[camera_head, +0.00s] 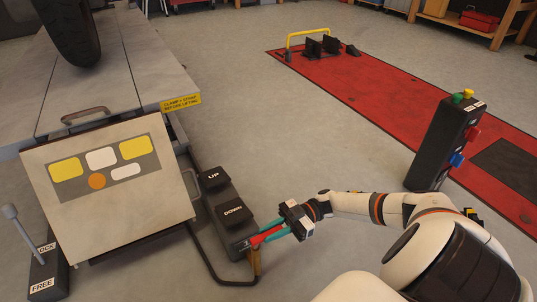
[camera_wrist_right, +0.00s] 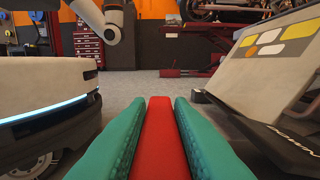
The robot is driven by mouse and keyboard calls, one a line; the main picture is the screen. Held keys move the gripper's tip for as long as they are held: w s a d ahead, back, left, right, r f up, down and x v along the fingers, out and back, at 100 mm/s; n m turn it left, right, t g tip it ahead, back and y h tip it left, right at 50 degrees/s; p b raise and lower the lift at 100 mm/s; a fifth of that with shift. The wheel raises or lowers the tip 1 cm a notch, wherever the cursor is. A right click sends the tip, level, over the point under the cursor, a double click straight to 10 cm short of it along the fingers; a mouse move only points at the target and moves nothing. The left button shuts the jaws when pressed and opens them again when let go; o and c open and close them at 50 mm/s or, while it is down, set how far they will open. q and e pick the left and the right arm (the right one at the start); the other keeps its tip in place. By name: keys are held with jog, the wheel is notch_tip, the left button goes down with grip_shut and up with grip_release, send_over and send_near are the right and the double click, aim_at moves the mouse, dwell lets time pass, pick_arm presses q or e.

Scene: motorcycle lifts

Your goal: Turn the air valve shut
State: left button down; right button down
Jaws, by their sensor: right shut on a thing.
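The air valve's red lever (camera_head: 267,236) is at the near end of the black foot pedal unit, beside the lift. A brass-coloured fitting (camera_head: 256,262) shows just below it. My right gripper (camera_head: 262,238) has teal fingers and is shut on the red lever, reaching in from the right. In the right wrist view the red lever (camera_wrist_right: 160,135) lies lengthwise between the two teal fingers. The valve's body is mostly hidden by the fingers and the pedal unit. My left gripper is not in view.
The pedal unit has UP (camera_head: 213,177) and DOWN (camera_head: 233,211) pedals. A dark hose (camera_head: 205,262) loops on the floor beside it. The lift's tilted grey panel (camera_head: 110,205) stands left. A black control post (camera_head: 440,145) stands right, near a red platform (camera_head: 375,95). Grey floor between is clear.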

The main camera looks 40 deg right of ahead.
jog(key=c, duration=1.3)
grip_release()
jog(key=v, duration=1.2)
